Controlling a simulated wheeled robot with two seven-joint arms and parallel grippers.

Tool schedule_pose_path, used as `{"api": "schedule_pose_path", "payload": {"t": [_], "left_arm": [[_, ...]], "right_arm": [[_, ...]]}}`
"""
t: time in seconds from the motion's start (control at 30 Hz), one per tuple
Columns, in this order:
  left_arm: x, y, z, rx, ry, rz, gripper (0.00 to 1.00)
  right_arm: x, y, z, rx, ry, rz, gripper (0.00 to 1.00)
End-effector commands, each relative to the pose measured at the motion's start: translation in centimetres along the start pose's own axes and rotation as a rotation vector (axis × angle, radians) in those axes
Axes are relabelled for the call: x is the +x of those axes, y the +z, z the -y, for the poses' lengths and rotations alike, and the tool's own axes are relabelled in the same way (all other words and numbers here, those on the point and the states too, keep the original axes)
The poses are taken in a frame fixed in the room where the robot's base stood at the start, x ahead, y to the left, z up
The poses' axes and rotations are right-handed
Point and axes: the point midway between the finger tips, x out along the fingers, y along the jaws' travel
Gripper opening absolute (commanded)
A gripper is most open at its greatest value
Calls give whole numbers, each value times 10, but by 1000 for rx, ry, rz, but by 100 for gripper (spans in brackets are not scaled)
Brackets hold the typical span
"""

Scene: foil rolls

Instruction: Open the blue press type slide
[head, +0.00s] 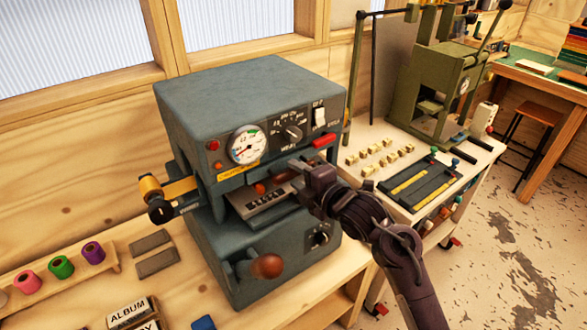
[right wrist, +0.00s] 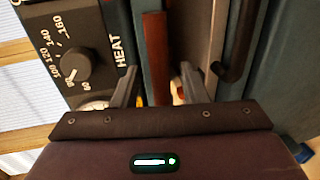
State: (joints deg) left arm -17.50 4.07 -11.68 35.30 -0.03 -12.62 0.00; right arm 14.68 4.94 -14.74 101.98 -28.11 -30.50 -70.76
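The blue-grey press (head: 245,85) stands on the wooden bench with a gauge and dials on its front. Its type slide (head: 262,203), a metal strip with raised letters, sits in the slot at mid-front. My right gripper (head: 296,181) is at the right part of this slot and covers some of it. In the right wrist view, my right gripper (right wrist: 157,88) has its two fingers apart. A red-brown bar (right wrist: 154,58) shows between and beyond them. I cannot tell whether a finger touches it. A dark bar (right wrist: 238,42) is at the right. My left gripper is not in view.
A lever with a red-brown knob (head: 267,266) juts from the press's lower front. A yellow foil roll (head: 150,187) sticks out at its left. Coloured rolls (head: 61,267) stand on a rack at the left. A green press (head: 435,85) stands behind on the right.

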Motion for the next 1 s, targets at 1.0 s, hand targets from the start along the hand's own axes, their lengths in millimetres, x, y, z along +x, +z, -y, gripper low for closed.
{"api": "schedule_pose_path", "payload": {"t": [1.0], "left_arm": [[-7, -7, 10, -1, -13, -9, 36]], "right_arm": [[22, 1, 1, 2, 0, 1, 0]]}}
